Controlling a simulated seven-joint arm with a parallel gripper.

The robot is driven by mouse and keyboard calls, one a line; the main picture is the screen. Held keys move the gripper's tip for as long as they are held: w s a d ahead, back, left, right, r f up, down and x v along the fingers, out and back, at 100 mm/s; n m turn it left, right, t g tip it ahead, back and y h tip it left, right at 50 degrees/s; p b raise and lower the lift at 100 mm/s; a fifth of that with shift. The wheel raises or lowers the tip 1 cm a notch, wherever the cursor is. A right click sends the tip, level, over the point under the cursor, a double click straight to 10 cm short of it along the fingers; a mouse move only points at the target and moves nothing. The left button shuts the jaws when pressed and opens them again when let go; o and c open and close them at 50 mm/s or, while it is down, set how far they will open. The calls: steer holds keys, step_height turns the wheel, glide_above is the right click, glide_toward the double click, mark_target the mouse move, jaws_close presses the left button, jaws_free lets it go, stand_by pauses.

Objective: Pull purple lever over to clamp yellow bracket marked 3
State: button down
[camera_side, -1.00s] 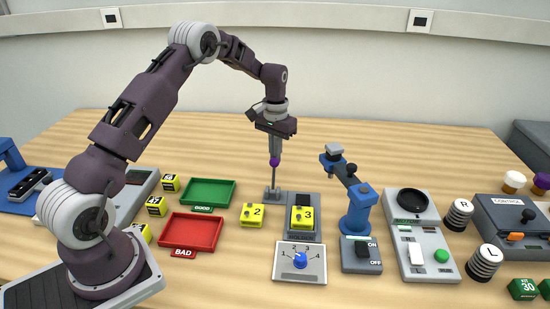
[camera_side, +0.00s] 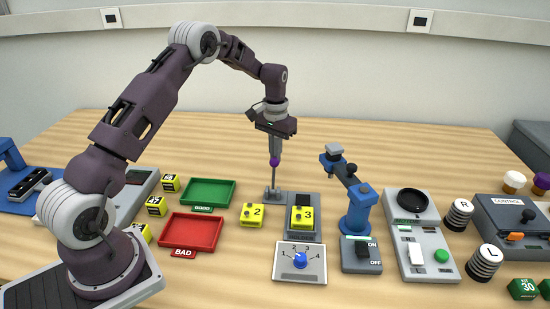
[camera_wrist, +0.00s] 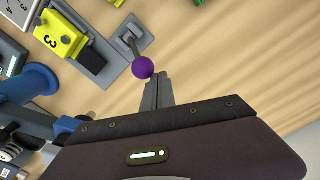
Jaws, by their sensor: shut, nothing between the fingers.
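The purple lever knob (camera_side: 274,161) tops a thin grey shaft (camera_side: 274,177) standing upright on a small grey base behind the holder. In the wrist view the purple knob (camera_wrist: 143,68) is just beyond my fingertips. My gripper (camera_side: 275,152) points down, shut and empty, with its tips at or close beside the knob; I cannot tell whether they touch. The yellow bracket marked 3 (camera_side: 302,217) sits in the grey holder (camera_side: 303,237), and it also shows at the upper left in the wrist view (camera_wrist: 60,35).
A yellow bracket marked 2 (camera_side: 252,214) lies left of the holder. A blue arm-like stand (camera_side: 357,209) rises to its right. A dial panel (camera_side: 300,263) is in front. Green (camera_side: 208,192) and red (camera_side: 192,233) trays lie left. The table behind the lever is clear.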

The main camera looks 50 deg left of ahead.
steer(key=shift+s+d, duration=0.6)
step_height(320, 180, up, 7)
steer(key=shift+w+a, duration=0.4)
stand_by(0.3)
